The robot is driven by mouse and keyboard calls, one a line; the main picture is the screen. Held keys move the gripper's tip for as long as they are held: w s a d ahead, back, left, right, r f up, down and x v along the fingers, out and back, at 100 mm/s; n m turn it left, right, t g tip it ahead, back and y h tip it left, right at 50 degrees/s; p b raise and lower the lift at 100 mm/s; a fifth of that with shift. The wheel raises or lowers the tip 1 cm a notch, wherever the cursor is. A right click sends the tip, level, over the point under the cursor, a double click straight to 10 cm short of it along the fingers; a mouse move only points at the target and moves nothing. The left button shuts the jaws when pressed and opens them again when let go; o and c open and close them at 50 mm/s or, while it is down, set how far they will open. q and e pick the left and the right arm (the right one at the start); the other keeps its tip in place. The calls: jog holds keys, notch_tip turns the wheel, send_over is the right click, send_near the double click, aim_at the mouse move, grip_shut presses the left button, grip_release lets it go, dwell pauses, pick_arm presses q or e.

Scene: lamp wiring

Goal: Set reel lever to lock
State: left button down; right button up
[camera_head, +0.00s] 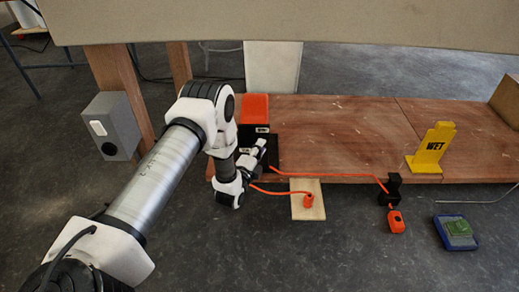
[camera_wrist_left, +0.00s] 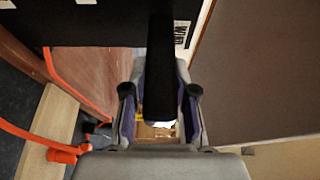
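The reel is a box with an orange top (camera_head: 254,108) and a black lower part, standing at the left end of the low wooden bench. Its black face (camera_wrist_left: 95,22) fills the top of the left wrist view. A black bar (camera_wrist_left: 160,70), which looks like the reel lever, sticks out between the fingers of my left gripper (camera_wrist_left: 160,102). The fingers stand apart on either side of it, with narrow gaps seeming to show; contact at the tips is unclear. In the head view my left gripper (camera_head: 257,153) is at the reel's front. The lock marking is unreadable. My right gripper is out of view.
An orange cable (camera_head: 330,175) runs along the bench (camera_head: 350,125) to a black clip (camera_head: 393,187) and orange plug (camera_head: 396,222). Another orange plug (camera_head: 308,199) lies on a light board (camera_head: 310,212). A yellow WET sign (camera_head: 432,150) and blue device (camera_head: 456,232) are right. A grey box (camera_head: 112,127) is left.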

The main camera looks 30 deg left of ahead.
pick_arm(q)
notch_tip(320, 180, down, 15)
jog(key=b, duration=0.5)
jog(key=shift+f+b, duration=0.15)
jog(key=shift+b, duration=0.25)
jog(key=c, duration=0.9)
grip_release()
jog(key=shift+f, duration=0.15)
jog(key=s, duration=0.4)
jog(key=s+d, duration=0.1)
jog(key=s, duration=0.3)
jog(key=s+d, duration=0.1)
jog(key=s, duration=0.2)
jog(key=shift+s, duration=0.4)
